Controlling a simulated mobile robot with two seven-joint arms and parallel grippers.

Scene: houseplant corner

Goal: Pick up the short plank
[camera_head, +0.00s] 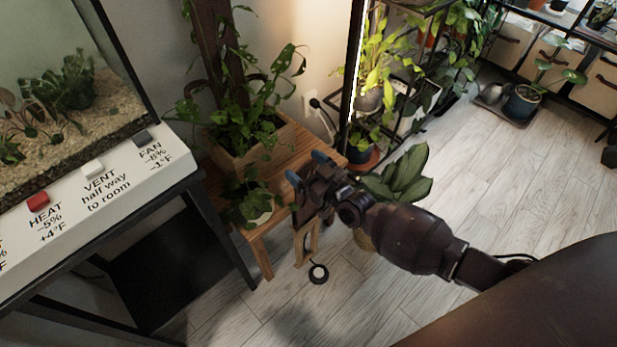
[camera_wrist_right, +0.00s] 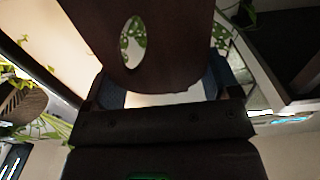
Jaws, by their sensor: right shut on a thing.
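My right gripper (camera_head: 308,168) is above the front right of a small wooden bench, its two blue fingertips pointing to the upper left. In the right wrist view a dark brown board with an oval hole, which I take for the short plank (camera_wrist_right: 175,60), fills the space between the blue finger pads (camera_wrist_right: 165,88). The gripper is shut on it. Green leaves show through the hole. In the head view the dark plank cannot be told apart from the dark gripper. My left gripper is in neither view.
The wooden bench (camera_head: 283,152) holds a planter box (camera_head: 262,152) of leafy plants and a white pot (camera_head: 259,217). A terrarium with a labelled control panel (camera_head: 105,195) stands left. A plant shelf is behind. A small round black-rimmed thing (camera_head: 318,273) lies on the floor. Open floor (camera_head: 480,185) is right.

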